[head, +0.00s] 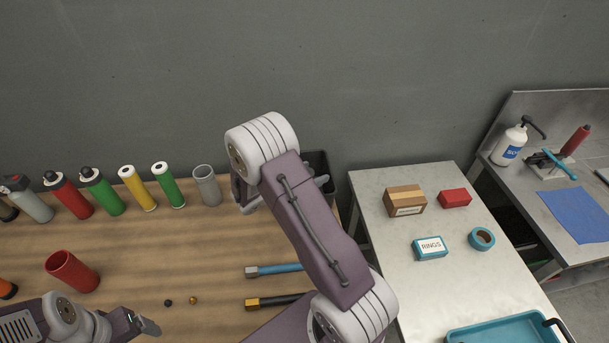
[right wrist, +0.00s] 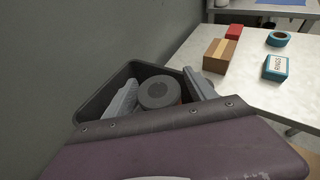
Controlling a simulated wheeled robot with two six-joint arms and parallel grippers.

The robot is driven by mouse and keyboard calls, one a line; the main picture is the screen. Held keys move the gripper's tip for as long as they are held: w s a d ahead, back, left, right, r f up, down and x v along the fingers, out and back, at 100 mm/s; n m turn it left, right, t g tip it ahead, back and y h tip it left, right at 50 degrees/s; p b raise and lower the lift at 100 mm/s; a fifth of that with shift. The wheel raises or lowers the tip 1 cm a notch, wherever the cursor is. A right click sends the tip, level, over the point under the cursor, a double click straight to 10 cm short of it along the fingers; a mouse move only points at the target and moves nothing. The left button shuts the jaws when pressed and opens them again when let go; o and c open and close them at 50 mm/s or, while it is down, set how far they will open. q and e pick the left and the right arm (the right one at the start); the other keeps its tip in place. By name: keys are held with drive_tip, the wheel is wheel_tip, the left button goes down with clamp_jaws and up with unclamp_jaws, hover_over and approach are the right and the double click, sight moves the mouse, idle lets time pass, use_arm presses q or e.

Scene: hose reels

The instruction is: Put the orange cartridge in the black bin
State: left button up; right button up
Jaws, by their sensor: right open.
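The black bin (right wrist: 92,108) stands at the right end of the wooden bench. In the head view it shows behind my right arm (head: 318,160), which hides most of it. A cylinder with a round grey end (right wrist: 158,93) and a sliver of orange-red side, seemingly the orange cartridge, is between the fingers of my right gripper (right wrist: 160,82), over or inside the bin; its depth is unclear. That gripper is open. My left gripper (head: 150,326) is low at the left, over the bench's front; its jaw state is unclear.
Several canisters and tubes (head: 139,188) line the bench's back. A red cup (head: 73,271), an orange item (head: 7,289) and two handled tools (head: 273,270) lie nearer. The right-hand table holds boxes (head: 405,201), tape (head: 481,239) and a teal tray (head: 500,330).

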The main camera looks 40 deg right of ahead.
drive_tip(key=b+v, duration=0.1)
drive_tip(key=v, duration=1.1)
drive_tip(key=s+a+f+m+g+y, duration=0.2)
drive_tip(key=s+f+m+g+y, duration=0.3)
drive_tip(key=s+m, duration=0.45)
drive_tip(key=s+a+f+m+t+y, duration=0.1)
drive_tip(key=s+a+m+t+y, duration=0.2)
drive_tip(key=a+m+y, duration=0.5)
drive_tip(key=a+m, duration=0.1)
drive_tip(key=m, duration=0.2)
drive_tip(key=shift+s+t+y, duration=0.15)
drive_tip(key=shift+t+y, duration=0.15)
drive_tip(key=shift+t, duration=0.1)
